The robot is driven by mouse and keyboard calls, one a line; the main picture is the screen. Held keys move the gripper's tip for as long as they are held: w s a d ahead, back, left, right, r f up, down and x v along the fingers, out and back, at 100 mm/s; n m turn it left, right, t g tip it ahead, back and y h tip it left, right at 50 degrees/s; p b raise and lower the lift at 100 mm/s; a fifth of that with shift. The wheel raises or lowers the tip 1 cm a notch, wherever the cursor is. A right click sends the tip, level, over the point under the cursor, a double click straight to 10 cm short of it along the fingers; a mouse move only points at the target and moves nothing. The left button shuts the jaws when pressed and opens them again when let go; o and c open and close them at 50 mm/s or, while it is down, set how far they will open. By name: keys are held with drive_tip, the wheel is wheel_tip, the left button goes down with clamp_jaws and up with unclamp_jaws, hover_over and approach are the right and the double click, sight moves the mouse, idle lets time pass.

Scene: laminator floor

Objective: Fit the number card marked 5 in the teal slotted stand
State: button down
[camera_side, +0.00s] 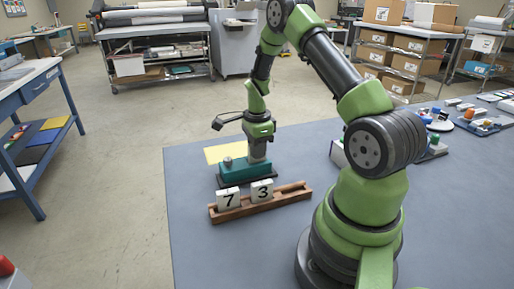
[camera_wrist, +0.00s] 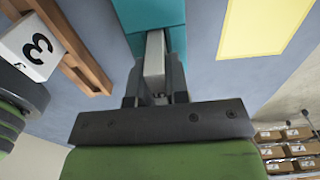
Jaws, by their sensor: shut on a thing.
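The teal slotted stand (camera_side: 232,172) sits on the blue-grey table behind the wooden rack; its teal body also shows in the wrist view (camera_wrist: 145,14). My gripper (camera_side: 258,157) points down over the right part of the stand. In the wrist view my gripper (camera_wrist: 157,97) is shut on a pale number card (camera_wrist: 155,52), seen edge-on against the teal. Its marked face is hidden, so I cannot read its number. The card's lower edge is at the stand, but I cannot tell how deep it sits in the slot.
A wooden rack (camera_side: 290,197) in front holds cards marked 7 (camera_side: 229,199) and 3 (camera_side: 262,191); its right end is empty. A yellow sheet (camera_side: 217,153) lies behind the stand. Small items and trays (camera_side: 478,122) lie at the table's far right. The table's front left is clear.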

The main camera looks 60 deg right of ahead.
drive_tip(key=shift+f, duration=0.1)
idle(0.3)
drive_tip(key=c, duration=0.7)
unclamp_jaws()
drive_tip(key=shift+r, duration=3.8)
